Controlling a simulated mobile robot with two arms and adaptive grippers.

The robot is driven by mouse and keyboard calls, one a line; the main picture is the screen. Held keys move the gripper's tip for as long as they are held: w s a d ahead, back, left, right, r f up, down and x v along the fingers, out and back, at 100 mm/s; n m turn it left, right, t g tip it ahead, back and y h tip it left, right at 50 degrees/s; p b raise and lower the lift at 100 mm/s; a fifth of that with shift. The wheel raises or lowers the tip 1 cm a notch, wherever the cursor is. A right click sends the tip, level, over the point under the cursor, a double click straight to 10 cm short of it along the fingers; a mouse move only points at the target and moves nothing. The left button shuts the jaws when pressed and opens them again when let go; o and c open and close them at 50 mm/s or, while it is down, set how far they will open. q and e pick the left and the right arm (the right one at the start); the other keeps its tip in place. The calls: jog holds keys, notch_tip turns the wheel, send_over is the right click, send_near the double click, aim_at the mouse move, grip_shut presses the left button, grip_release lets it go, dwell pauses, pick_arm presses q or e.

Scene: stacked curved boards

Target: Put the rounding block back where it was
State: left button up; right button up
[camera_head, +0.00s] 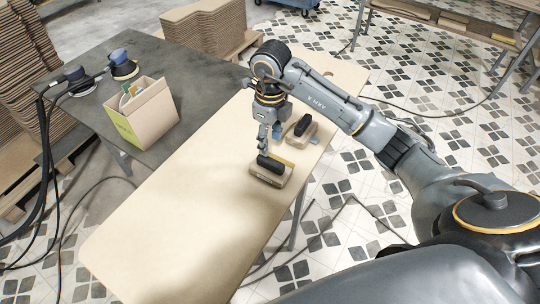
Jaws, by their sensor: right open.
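Two similar blocks with tan bases and black handles are on the wooden board table (175,225). The nearer block (270,172) lies near the table's right edge. The farther block (301,132) lies just behind and to the right of it. I cannot tell from looks which one is the rounding block. My right gripper (264,150) is open, pointing down just above and behind the nearer block's black handle. Whether its fingers touch the handle is unclear. The gripper partly hides the space between the blocks. My left gripper is not in view.
A dark grey table (205,75) at the left holds an open cardboard box (142,112) and two round sanders (123,65). Stacked curved boards (205,25) stand behind. The near part of the wooden table is clear. Cables lie on the tiled floor.

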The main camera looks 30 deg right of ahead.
notch_tip(320, 180, up, 4)
jog(key=shift+r, duration=0.1)
dwell(0.5)
